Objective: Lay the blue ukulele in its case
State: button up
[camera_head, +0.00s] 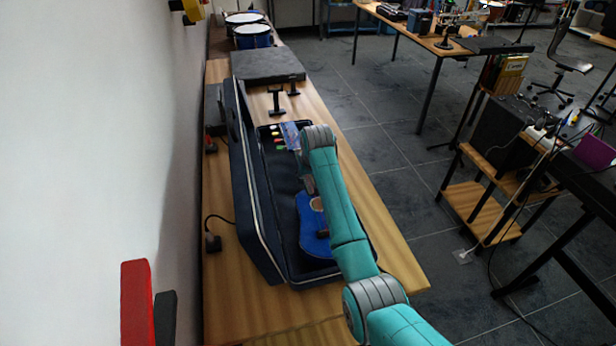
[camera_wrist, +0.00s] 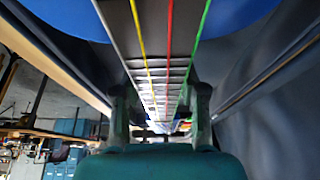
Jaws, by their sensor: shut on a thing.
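The blue ukulele (camera_head: 312,232) is face up, its body within the outline of the open dark case (camera_head: 281,190) in the head view. I cannot tell whether it rests on the case floor or hangs just above it. Its headstock with coloured pegs points to the far end. My gripper (camera_head: 309,184) is shut on the neck, partly hidden by my arm. In the wrist view, the fingers of my gripper (camera_wrist: 160,108) stand on both sides of the ukulele's neck (camera_wrist: 154,72) with its coloured strings. My arm covers part of the ukulele's body.
The case lid (camera_head: 248,190) stands open on the wall side. The case lies on a wooden table (camera_head: 390,240), with bare wood at right and front. A dark flat box (camera_head: 268,64), small black stands (camera_head: 277,100) and blue drums (camera_head: 252,36) are beyond it.

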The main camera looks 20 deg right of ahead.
jog(key=shift+f, duration=0.3)
dwell(0.5)
jog(key=o, duration=1.2)
jog(key=shift+o, duration=0.2)
jog(key=v, duration=1.1)
jog(key=shift+r, duration=0.1)
jog(key=shift+s+r, duration=0.2)
jog(key=shift+r, duration=0.15)
